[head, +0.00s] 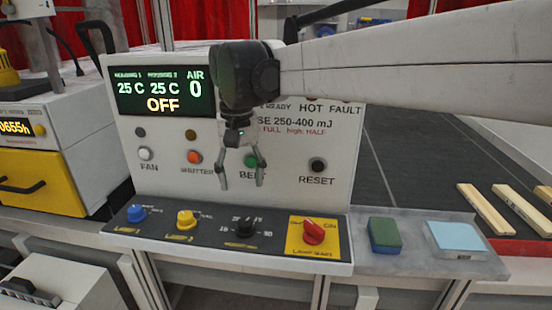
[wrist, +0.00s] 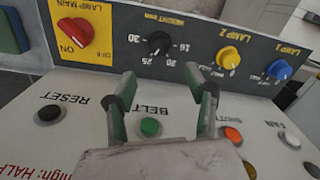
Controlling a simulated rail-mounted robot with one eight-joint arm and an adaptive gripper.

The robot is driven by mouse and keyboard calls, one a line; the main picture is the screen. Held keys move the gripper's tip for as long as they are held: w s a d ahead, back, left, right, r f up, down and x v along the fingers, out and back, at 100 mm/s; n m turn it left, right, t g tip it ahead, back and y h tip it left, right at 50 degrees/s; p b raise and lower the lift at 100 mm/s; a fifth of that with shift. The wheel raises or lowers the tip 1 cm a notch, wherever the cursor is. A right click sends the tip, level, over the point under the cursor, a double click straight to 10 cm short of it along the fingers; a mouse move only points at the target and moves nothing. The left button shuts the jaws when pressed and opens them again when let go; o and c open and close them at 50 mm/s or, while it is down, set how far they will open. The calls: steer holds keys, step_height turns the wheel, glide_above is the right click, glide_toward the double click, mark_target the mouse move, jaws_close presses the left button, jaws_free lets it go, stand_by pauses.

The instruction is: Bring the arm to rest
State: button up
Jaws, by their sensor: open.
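My gripper (head: 240,172) hangs pointing down in front of the white control panel (head: 290,195), its fingers apart around the green BELT button in the picture. In the wrist view my gripper (wrist: 163,97) is open and empty, with the green BELT button (wrist: 150,127) showing between its fingers. I cannot tell whether a finger touches the panel. My arm reaches in from the right across the top of the head view and hides part of the panel lettering.
The display (head: 165,92) reads OFF. Below are a blue knob (head: 137,213), a yellow knob (head: 186,219), a black knob (head: 246,226) and a red switch (head: 313,231). Wooden strips (head: 483,209) lie beyond.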

steer(key=s+d+f+m+t, duration=0.15)
steer(key=s+d, duration=0.25)
steer(key=d, duration=0.5)
steer(key=s+d+f+t, duration=0.1)
steer(key=s+d+t, duration=0.15)
steer(key=d, duration=0.65)
steer(key=s+d+f+m+t, duration=0.1)
steer(key=s+d, duration=0.4)
steer(key=d, duration=0.4)
steer(key=s+d+f+t, duration=0.2)
steer(key=s+d+f, duration=0.3)
steer(key=d, duration=0.1)
steer(key=shift+s+f+m, duration=0.35)
steer(key=shift+m, duration=0.1)
